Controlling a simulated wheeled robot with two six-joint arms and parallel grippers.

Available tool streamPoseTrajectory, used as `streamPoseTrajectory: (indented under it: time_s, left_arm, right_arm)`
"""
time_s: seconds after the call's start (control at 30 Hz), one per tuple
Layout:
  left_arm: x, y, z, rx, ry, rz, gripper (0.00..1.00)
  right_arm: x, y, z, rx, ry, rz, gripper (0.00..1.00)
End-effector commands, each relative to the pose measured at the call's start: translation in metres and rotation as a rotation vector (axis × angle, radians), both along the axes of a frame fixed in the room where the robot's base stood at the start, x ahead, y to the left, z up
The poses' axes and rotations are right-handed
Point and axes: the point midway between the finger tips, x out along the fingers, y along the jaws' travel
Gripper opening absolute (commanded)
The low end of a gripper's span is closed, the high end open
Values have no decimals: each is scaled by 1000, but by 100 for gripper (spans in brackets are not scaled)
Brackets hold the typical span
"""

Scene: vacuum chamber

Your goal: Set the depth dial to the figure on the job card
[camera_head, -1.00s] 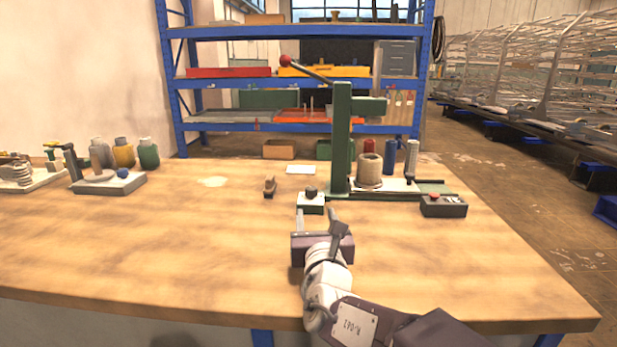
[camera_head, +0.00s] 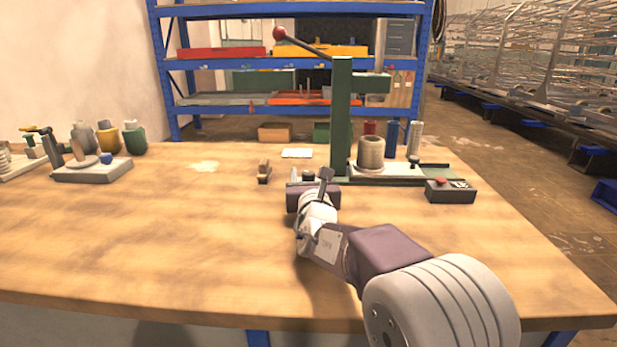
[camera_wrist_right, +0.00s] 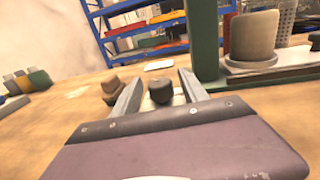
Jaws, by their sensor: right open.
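The depth dial, a black knob (camera_wrist_right: 160,90) on a small pale block, shows between my right fingers in the right wrist view. In the head view the dial (camera_head: 309,174) is partly hidden by my right gripper (camera_head: 308,178). That gripper is open, its two grey fingers pointing at the dial from the front; I cannot tell whether they touch it. A white card (camera_head: 297,153), probably the job card, lies flat behind the dial; its figure is too small to read. My left gripper is not in view.
A green press (camera_head: 341,118) with a red-knobbed lever stands just behind and right of the dial. A dark control box (camera_head: 450,190) is to the right. A small brown item (camera_head: 264,171) stands left of the dial. The left front of the bench (camera_head: 150,240) is clear.

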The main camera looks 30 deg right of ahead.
Motion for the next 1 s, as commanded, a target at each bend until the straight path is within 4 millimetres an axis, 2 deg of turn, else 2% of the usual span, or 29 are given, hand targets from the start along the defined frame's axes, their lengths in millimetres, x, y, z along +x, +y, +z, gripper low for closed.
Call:
streamPoseTrajectory:
  time_s: [0.23, 0.27, 0.4, 0.43, 0.77, 1.0]
  left_arm:
    - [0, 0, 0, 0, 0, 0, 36]
    - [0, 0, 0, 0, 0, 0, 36]
    - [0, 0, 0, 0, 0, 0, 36]
    - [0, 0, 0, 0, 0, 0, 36]
    - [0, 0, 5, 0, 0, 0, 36]
    - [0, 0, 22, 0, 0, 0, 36]
  right_arm:
    - [2, -1, 0, 0, 0, 0, 52]
    - [2, -1, 0, 0, 0, 0, 46]
    - [2, -1, 0, 0, 0, 0, 7]
    - [2, -1, 0, 0, 0, 0, 0]
    - [2, 1, 1, 1, 1, -36, 0]
    - [3, 2, 4, 0, 2, -181, 0]
